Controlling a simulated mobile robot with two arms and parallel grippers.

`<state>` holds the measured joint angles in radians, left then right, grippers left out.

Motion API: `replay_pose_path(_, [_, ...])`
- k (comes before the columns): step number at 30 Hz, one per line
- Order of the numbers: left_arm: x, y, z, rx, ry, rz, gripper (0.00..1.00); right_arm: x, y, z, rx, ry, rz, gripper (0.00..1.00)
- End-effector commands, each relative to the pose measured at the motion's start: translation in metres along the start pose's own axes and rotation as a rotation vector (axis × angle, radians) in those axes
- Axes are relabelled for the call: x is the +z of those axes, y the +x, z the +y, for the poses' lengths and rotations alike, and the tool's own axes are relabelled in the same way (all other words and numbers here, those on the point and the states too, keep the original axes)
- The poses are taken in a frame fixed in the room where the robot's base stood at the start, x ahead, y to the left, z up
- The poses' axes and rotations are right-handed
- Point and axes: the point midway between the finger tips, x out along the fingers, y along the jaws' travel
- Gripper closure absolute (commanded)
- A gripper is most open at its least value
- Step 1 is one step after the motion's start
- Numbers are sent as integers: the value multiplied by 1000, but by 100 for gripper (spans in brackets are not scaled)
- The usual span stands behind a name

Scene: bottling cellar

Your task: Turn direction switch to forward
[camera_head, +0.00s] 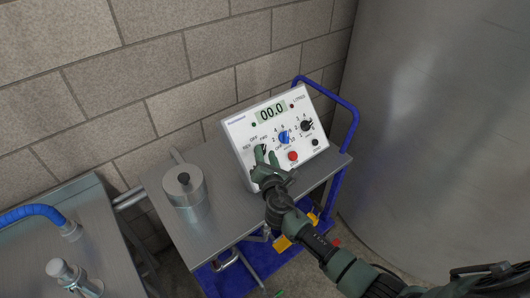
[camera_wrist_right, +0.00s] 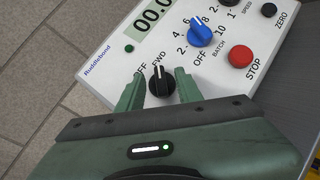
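The direction switch (camera_wrist_right: 161,82) is a black knob with a white pointer line on the white control panel (camera_head: 240,131). In the right wrist view its pointer is turned up toward the FWD label, close to the OFF label; I cannot tell exactly which it marks. My right gripper (camera_head: 264,157) is at the panel's left part and hides most of the knob in the head view. In the right wrist view its green fingers (camera_wrist_right: 159,92) stand apart on either side of the knob, with narrow gaps showing. My left gripper is not in view.
The panel also has a blue batch knob (camera_head: 284,137), a black speed knob (camera_head: 306,126), a red stop button (camera_head: 293,156) and a display reading 00.0 (camera_head: 272,112). A brick wall and large steel tank stand behind.

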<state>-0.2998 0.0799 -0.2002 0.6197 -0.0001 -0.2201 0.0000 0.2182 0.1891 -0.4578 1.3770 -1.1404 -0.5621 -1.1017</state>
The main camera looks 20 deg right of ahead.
Motion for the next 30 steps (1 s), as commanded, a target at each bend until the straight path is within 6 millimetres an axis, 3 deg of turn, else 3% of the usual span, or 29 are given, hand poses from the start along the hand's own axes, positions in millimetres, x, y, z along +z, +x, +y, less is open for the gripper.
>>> replay_pose_path(6, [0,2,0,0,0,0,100,-1,-37,-1,0,1,1,65])
replay_pose_path(12, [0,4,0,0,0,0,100,0,-59,-1,-1,1,-1,65])
replay_pose_path(30, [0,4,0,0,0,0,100,0,-64,-1,-4,8,0,65])
